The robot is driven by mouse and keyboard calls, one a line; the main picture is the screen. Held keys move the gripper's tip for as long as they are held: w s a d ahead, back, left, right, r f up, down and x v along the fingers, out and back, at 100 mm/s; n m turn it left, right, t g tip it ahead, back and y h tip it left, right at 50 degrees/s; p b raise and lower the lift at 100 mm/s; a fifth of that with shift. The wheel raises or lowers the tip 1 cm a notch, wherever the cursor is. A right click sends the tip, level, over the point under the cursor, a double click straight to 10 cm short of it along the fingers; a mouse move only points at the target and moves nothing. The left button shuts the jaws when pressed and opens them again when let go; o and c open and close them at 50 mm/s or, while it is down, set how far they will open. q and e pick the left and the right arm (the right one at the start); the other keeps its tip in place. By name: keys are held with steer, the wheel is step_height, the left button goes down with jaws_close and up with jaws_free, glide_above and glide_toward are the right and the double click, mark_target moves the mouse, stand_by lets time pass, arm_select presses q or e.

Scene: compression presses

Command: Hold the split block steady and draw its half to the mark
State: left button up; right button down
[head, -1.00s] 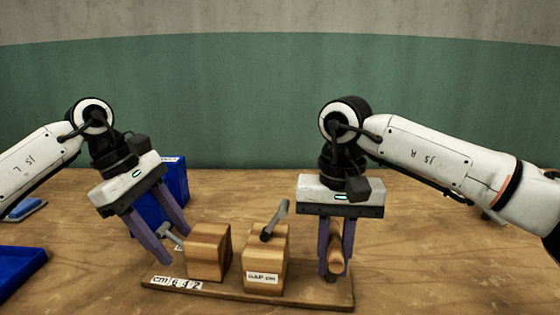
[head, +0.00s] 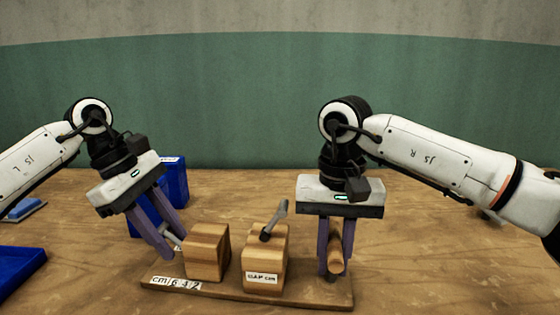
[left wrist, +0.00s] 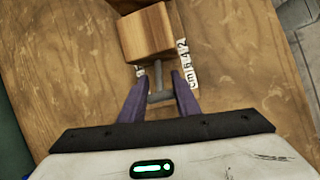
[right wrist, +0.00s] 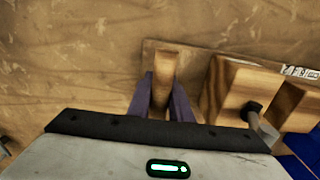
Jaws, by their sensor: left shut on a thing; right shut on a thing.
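The left wooden half (head: 206,252) sits on a wooden base board (head: 228,291), with a gap between it and the other wooden block (head: 265,258). My left gripper (head: 174,247) is shut on the grey T-shaped handle (left wrist: 158,94) on the half's left side. The half also shows in the left wrist view (left wrist: 147,33). A white cm scale (head: 175,283) lies along the board's front left edge, partly hidden in the left wrist view. My right gripper (head: 335,270) is shut on an upright wooden post (right wrist: 162,72) at the board's right end.
The other block carries a grey lever (head: 275,221) on top and a white label. A blue bin (head: 174,183) stands behind my left gripper. A blue tray (head: 18,272) lies at far left. The table on the right is clear.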

arm_select(q)
steer(key=shift+w+a, duration=0.1)
steer(key=shift+a, duration=0.85)
arm_select(e)
steer(key=shift+d+f, duration=0.2)
arm_select(q)
steer(key=o, duration=1.2)
steer(key=shift+o, duration=0.2)
steer(key=shift+r, duration=0.1)
arm_select(e)
steer(key=c, duration=1.5)
jaws_free()
steer(key=shift+c, duration=0.2)
arm_select(q)
steer(key=v, duration=1.1)
steer(key=shift+a+r, duration=0.15)
steer(key=shift+r, duration=0.25)
arm_select(e)
steer(key=shift+a+r, duration=0.1)
steer(key=shift+r, duration=0.1)
